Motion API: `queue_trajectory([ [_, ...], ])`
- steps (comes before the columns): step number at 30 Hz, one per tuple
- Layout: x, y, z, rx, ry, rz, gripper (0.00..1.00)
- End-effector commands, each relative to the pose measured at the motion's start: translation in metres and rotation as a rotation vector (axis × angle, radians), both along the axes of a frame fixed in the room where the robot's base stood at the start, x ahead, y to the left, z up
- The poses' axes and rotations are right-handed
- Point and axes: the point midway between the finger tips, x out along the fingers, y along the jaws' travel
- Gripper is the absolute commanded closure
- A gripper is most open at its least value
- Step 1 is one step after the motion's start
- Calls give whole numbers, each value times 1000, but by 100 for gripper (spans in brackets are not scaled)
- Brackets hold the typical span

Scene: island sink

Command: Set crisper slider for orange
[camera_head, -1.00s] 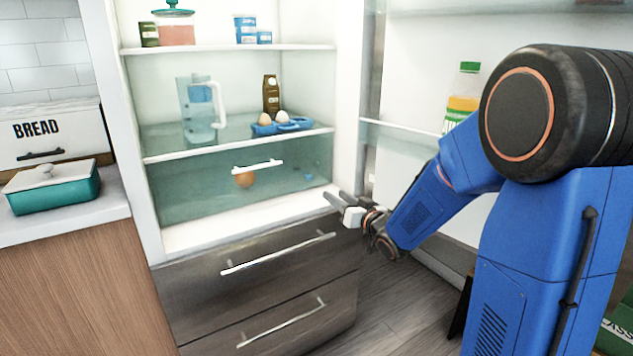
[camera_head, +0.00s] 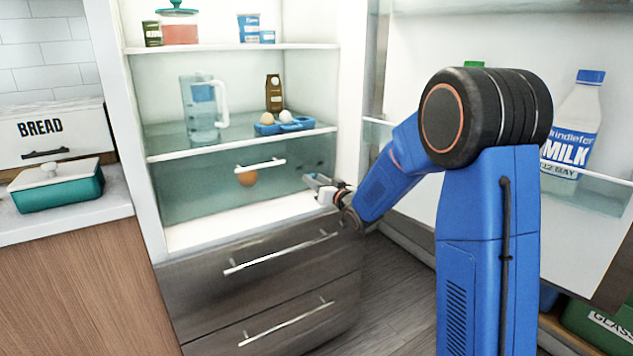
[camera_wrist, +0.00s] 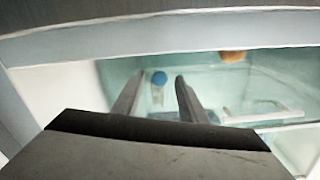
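The clear crisper drawer (camera_head: 200,197) is shut under the lowest shelf, with a white handle (camera_head: 260,165). An orange (camera_head: 247,179) sits inside, behind the handle; it also shows at the top of the wrist view (camera_wrist: 232,56). A round blue slider knob (camera_wrist: 159,77) shows on the drawer front in the wrist view, above a small pale greenish strip. In the head view my fingers mostly hide it. My gripper (camera_head: 312,181) is at the drawer's right end, pointing at its front. In the wrist view its fingers (camera_wrist: 158,88) are apart, with the knob seen between them; contact cannot be told.
Two lower drawers with bar handles (camera_head: 280,253) are shut below. The open fridge door with a milk bottle (camera_head: 575,120) stands right, behind my arm. A pitcher (camera_head: 200,110) and a blue egg tray (camera_head: 285,125) stand on the shelf above.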

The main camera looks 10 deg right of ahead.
Motion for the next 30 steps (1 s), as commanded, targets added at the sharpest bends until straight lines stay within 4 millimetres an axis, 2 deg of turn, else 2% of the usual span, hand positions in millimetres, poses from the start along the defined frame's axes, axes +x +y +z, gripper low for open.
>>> queue_trajectory([
  [8, 1, 0, 0, 0, 0, 0, 61],
  [12, 1, 0, 0, 0, 0, 0, 95],
  [13, 1, 0, 0, 0, 0, 0, 100],
  [20, 0, 4, 0, 0, 0, 0, 100],
  [30, -12, 41, 0, 1, 1, 2, 100],
])
